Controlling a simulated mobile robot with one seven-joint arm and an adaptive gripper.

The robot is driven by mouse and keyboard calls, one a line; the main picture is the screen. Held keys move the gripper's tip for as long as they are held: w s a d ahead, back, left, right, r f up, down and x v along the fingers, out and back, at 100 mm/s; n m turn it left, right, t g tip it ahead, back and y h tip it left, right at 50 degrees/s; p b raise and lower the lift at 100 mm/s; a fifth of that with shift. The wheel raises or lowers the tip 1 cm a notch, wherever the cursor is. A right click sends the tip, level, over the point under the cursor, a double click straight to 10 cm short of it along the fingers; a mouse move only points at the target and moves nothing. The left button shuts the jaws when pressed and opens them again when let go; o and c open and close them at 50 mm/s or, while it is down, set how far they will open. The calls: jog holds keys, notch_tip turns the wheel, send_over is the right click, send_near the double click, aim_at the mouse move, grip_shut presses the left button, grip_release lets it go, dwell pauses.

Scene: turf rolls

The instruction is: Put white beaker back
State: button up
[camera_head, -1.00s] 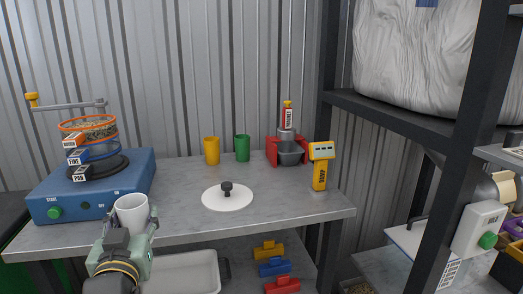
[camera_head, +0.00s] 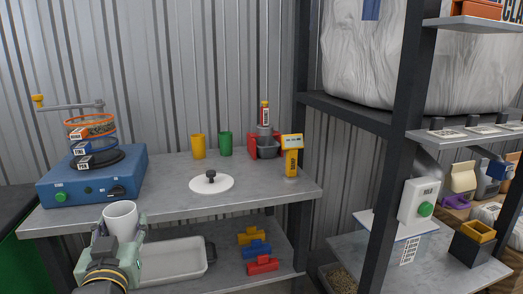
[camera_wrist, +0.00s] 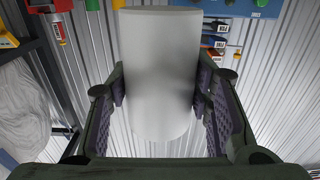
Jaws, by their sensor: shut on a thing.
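The white beaker (camera_head: 121,218) is in my gripper (camera_head: 120,236), at the front left edge of the grey bench in the head view. It looks upright, with its open rim up and a little tilted. In the wrist view the beaker (camera_wrist: 160,70) fills the middle, between the two dark padded fingers of my gripper (camera_wrist: 160,105), which are shut on its sides. On the bench (camera_head: 235,196) stand a yellow beaker (camera_head: 198,147) and a green beaker (camera_head: 225,144), side by side near the back wall.
A blue sieve machine (camera_head: 90,178) stands on the bench's left. A white lid with a black knob (camera_head: 211,184) lies mid-bench. A yellow scoop holder (camera_head: 291,157) and red stand (camera_head: 252,146) are at right. A dark shelf post (camera_head: 400,130) rises further right.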

jog(key=w+d+f+m+h, duration=0.1)
jog(key=w+d+f, duration=0.3)
jog(key=w+f, duration=0.45)
jog(key=w+d+f+h, duration=0.1)
jog(key=w+d+f, duration=0.3)
jog(key=w+f, duration=0.5)
jog(key=d+f+m+h, duration=0.1)
jog(key=d+f, duration=0.8)
jog(key=f, duration=0.2)
jog(key=d+f+m+h, duration=0.1)
jog(key=d+f+h, duration=0.1)
jog(key=d+f, duration=0.7)
notch_tip(320, 180, down, 3)
jog(key=shift+s+d+f+t, duration=0.2)
jog(key=shift+d+t, duration=0.05)
jog(key=shift+t, duration=0.05)
